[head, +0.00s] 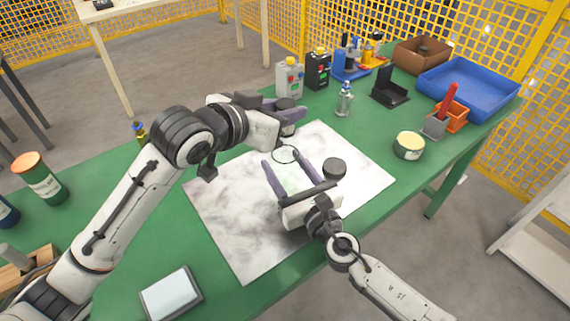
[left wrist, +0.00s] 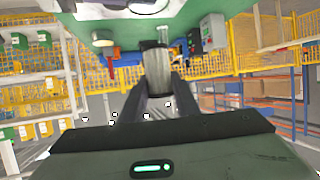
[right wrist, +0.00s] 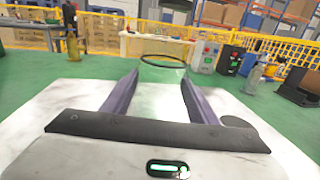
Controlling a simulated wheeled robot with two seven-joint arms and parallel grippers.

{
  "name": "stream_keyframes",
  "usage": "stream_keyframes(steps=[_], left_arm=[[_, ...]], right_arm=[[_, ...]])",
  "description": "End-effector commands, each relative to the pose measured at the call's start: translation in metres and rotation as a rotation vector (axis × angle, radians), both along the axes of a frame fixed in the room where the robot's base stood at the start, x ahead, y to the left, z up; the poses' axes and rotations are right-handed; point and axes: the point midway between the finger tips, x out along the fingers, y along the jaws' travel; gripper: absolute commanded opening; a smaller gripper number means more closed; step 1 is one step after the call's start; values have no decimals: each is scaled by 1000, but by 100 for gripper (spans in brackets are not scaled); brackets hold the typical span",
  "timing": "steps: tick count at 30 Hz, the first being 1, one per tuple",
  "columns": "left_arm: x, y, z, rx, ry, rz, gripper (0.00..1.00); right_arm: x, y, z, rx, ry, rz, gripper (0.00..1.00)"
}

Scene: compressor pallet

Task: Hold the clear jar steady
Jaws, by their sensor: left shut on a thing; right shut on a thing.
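The clear jar (head: 285,154) stands on the white marbled mat, its rim showing as a thin dark ring. In the right wrist view its rim (right wrist: 163,61) and see-through wall sit between the fingers. My right gripper (head: 284,163) is shut on the jar from the near side. My left gripper (head: 284,112) is beyond the jar, shut on a pale grey cylinder with a dark end. The cylinder (left wrist: 158,78) shows between its fingers in the left wrist view; the head view mostly hides it. A dark round lid (head: 334,168) lies on the mat right of the right gripper.
The mat (head: 225,230) covers the middle of the green table (head: 110,215). A cream-topped tin (head: 409,146), a small clear bottle (head: 345,100) and a black holder (head: 390,88) stand to the right. A blue tray (head: 470,88) is at the far right. A pale pad (head: 171,293) lies near front.

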Motion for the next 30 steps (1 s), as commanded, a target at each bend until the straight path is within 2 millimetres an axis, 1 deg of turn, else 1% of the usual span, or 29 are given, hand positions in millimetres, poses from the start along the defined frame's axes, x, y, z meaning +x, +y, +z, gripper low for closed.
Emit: stream_keyframes(steps=[3, 12, 17, 24, 25, 28, 30], left_arm=[[-1, 0, -10, 1, 3, 0, 7], [0, 0, -30, 0, 3, 1, 7], [0, 0, -34, -1, 1, 0, 7], [0, 0, -35, -1, 1, 0, 7], [0, 0, -35, -1, 1, 0, 33], [0, 0, -35, -1, 1, 0, 50], [0, 0, -35, -1, 1, 0, 50]], right_arm=[[0, 0, -1, 0, 1, 0, 28], [0, 0, -1, 0, 1, 0, 28], [0, 0, -1, 0, 1, 0, 28], [0, 0, -1, 0, 1, 0, 28], [0, 0, -1, 0, 1, 0, 28], [0, 0, -1, 0, 1, 0, 28], [0, 0, -1, 0, 1, 0, 28]])
